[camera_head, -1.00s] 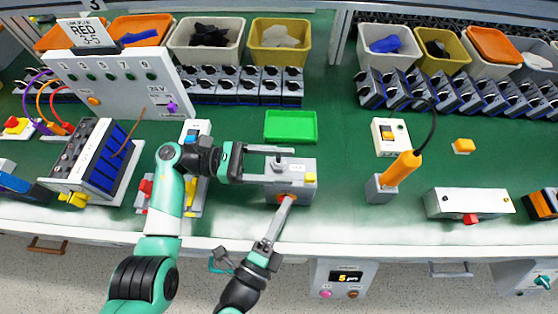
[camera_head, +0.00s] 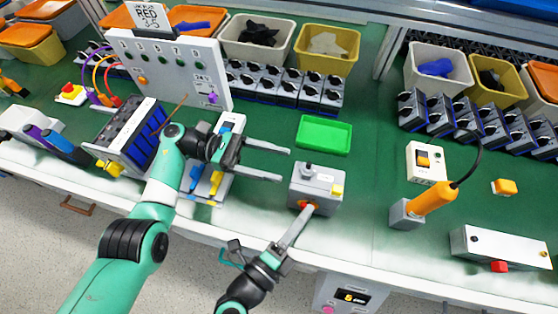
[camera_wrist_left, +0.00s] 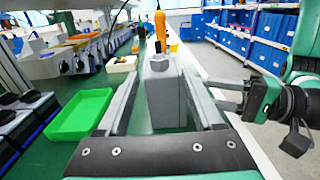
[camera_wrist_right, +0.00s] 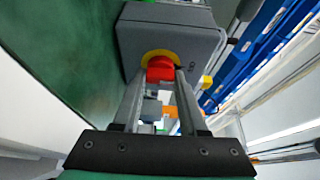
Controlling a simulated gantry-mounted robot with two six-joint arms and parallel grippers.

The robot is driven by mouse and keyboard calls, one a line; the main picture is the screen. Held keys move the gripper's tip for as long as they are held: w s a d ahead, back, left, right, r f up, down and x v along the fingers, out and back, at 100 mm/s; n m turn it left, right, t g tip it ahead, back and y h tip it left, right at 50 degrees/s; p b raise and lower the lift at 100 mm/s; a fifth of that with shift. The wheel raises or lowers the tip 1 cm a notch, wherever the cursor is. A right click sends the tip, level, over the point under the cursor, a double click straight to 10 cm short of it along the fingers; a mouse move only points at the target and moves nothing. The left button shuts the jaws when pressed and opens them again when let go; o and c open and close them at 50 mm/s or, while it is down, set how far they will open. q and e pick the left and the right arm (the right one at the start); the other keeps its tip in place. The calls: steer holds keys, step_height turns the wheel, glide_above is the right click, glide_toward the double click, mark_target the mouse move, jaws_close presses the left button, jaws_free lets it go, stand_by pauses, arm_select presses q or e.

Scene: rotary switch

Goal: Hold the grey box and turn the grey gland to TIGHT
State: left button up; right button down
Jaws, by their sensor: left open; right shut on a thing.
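In the left wrist view, the box (camera_wrist_left: 165,100) and gland (camera_wrist_left: 159,63) are ahead of the fingers. My left gripper (camera_head: 287,164) is open and empty, just left of the box. My right gripper (camera_head: 305,212) reaches up from the front edge. In the right wrist view, it is shut on a red knob (camera_wrist_right: 160,69) with a yellow ring on the box's front face. The gland's marking is unreadable.
A green tray (camera_head: 323,135) lies behind the box. A grey holder with an orange-handled tool (camera_head: 432,198) and a switch box (camera_head: 427,162) stand to the right. A blue-and-white device (camera_head: 228,125) is behind my left arm.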

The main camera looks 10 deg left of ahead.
steer(key=shift+c, duration=1.8)
jaws_free()
steer(key=v, duration=1.2)
